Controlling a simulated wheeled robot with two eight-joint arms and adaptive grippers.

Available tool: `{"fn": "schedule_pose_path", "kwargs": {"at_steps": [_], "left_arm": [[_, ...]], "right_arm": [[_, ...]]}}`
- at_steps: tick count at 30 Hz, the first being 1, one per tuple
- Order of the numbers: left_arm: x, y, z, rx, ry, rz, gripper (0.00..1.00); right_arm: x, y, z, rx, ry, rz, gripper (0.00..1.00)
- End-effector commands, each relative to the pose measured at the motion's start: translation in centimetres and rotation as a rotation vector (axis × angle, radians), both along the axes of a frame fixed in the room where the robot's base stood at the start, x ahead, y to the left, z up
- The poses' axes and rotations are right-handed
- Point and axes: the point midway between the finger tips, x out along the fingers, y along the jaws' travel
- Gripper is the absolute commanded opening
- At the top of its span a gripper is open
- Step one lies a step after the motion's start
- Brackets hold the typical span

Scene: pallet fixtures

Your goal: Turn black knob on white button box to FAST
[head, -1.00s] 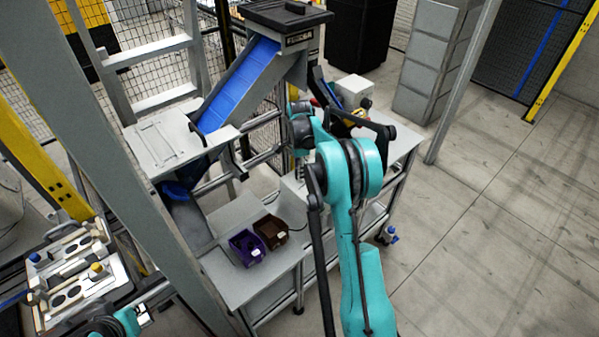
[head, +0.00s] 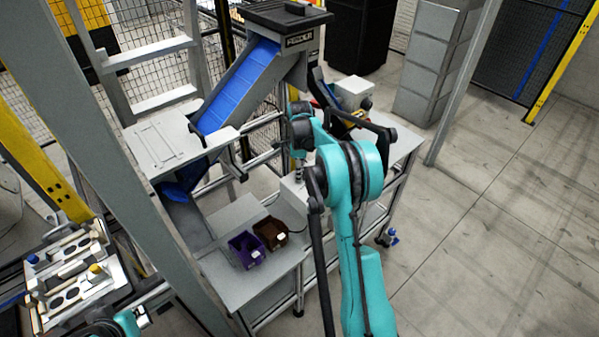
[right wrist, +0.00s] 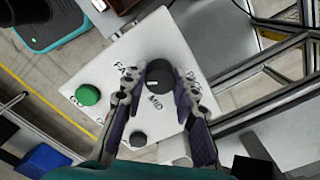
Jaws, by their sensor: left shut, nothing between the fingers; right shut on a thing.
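The white button box (right wrist: 185,45) fills the middle of the right wrist view and shows partly in the head view (head: 291,193) beside my right arm. Its black knob (right wrist: 160,73) sits between the fingers of my right gripper (right wrist: 159,84), which is shut on it. A pale mark on the knob points to the lower left, between the partly covered FAST label and MID. A third label right of the knob is partly covered. A green button (right wrist: 88,95) and a smaller dark button (right wrist: 138,138) are also on the box. My left gripper (head: 104,328) is at the bottom left, shut and empty, partly cut off.
A purple bin (head: 246,249) and a brown bin (head: 270,232) stand on the grey table (head: 225,280). A blue conveyor (head: 240,85) slopes down behind. Another white box (head: 353,92) stands on the far table. Open floor lies to the right.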

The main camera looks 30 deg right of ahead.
Motion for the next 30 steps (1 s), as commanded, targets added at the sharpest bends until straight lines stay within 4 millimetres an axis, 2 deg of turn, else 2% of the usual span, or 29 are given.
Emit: {"fn": "schedule_pose_path", "kwargs": {"at_steps": [5,6,7,8,17,20,23,30], "left_arm": [[0.0,0.0,0.0,0.0,0.0,0.0,0.0],[0.0,0.0,0.0,0.0,0.0,0.0,0.0],[0.0,0.0,0.0,0.0,0.0,0.0,0.0],[0.0,0.0,0.0,0.0,0.0,0.0,0.0],[0.0,0.0,0.0,0.0,0.0,0.0,0.0],[0.0,0.0,0.0,0.0,0.0,0.0,0.0],[0.0,0.0,0.0,0.0,0.0,0.0,0.0],[0.0,0.0,0.0,0.0,0.0,0.0,0.0]], "right_arm": [[0.1,0.0,0.0,0.0,-0.002,0.0,0.0],[0.1,0.0,0.0,0.0,-0.002,0.0,0.38],[0.1,0.0,0.0,0.0,-0.002,0.0,0.46],[0.1,0.0,0.0,0.0,-0.002,0.0,0.49],[0.0,0.0,0.1,-0.001,-0.001,0.001,0.49],[0.0,0.0,0.9,-0.001,-0.001,0.001,0.49],[0.0,0.0,2.5,-0.001,-0.001,0.001,0.49],[0.1,0.0,7.8,-0.001,-0.001,0.001,0.49]]}}
